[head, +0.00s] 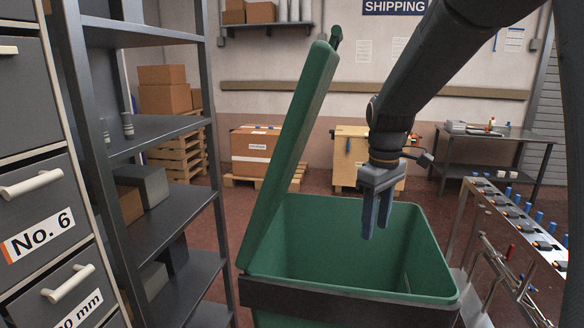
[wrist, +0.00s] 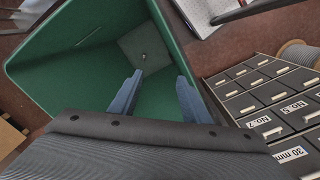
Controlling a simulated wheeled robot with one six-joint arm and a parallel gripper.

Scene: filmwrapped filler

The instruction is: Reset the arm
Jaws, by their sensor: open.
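My gripper (head: 376,212) hangs from my dark arm at the upper right, fingers pointing down over the open mouth of a green bin (head: 300,225). Its two blue-grey fingers are apart with nothing between them. In the wrist view my gripper (wrist: 158,92) points into the same green bin (wrist: 75,85). A small grey square (wrist: 143,48) with a dark spot shows at the bin's bottom; I cannot tell what it is. The bin's lid (head: 290,145) stands raised on the left side.
A grey shelf rack (head: 160,215) and drawer cabinet (head: 30,130) stand close on the left. A narrow rack with blue-topped items (head: 520,215) stands on the right. Behind are a taped carton (head: 253,150), a wooden crate (head: 350,150) and a dark workbench (head: 490,140).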

